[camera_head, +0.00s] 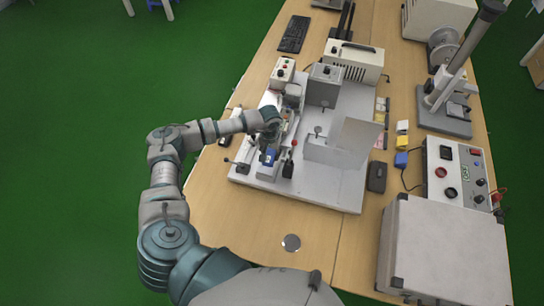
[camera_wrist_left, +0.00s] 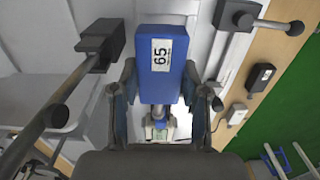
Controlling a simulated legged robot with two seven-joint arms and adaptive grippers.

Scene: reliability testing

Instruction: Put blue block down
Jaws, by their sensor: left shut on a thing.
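A blue block (camera_wrist_left: 158,90) with a white label reading 65 is between the two fingers of my left gripper (camera_wrist_left: 160,78) in the wrist view. The fingers are shut on its sides. In the head view my left gripper (camera_head: 269,146) is over the left part of the grey test fixture (camera_head: 315,192), and the blue block (camera_head: 269,156) shows small below it. Whether the block touches the fixture is hard to tell. My right gripper is not in view.
Lever handles (camera_wrist_left: 75,85) with dark knobs flank the block on both sides. A clear upright panel (camera_head: 355,140) stands on the fixture. The wooden table (camera_head: 245,222) is mostly free at the front left.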

